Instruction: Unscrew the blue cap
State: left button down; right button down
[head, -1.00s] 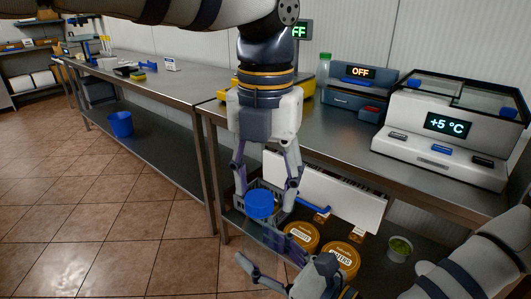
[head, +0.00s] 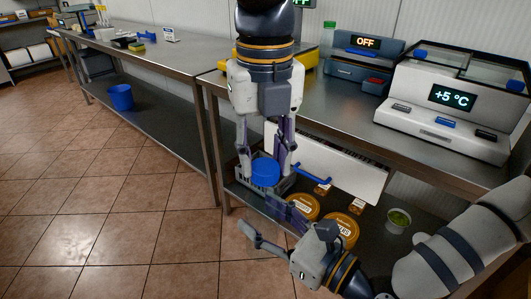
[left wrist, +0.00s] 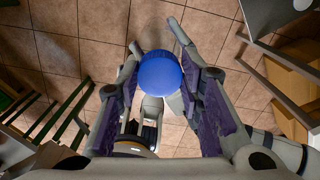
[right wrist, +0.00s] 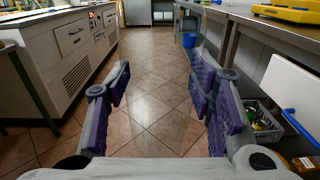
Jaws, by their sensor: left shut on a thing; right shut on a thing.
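The round blue cap (head: 265,172) is in the middle of the head view, level and facing up. It also shows between the fingers in the left wrist view (left wrist: 160,72). My left gripper (head: 266,166) points down from above, its fingers shut on opposite sides of the cap. My right gripper (head: 263,214) reaches in from the lower right, just below the cap. It is shut on a see-through container under the cap, which is very hard to make out against the floor. The right wrist view shows its two purple-padded fingers (right wrist: 160,95) apart around this clear body.
A steel table (head: 345,95) with a shelf below is behind and right. A blue bucket (head: 121,97) is under the left table. Tiled floor at left is clear.

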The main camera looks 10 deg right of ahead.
pick_arm(q)
jog(key=n, duration=0.4)
jog(key=shift+n, duration=0.4)
jog(key=n, duration=0.3)
jog(key=shift+n, duration=0.4)
jog(key=n, duration=0.3)
jog(key=shift+s+a+n, duration=0.1)
jog(key=shift+n, duration=0.2)
jog(key=n, duration=0.4)
jog(key=shift+n, duration=0.4)
jog(key=shift+a, duration=0.1)
jog(key=shift+r, duration=0.1)
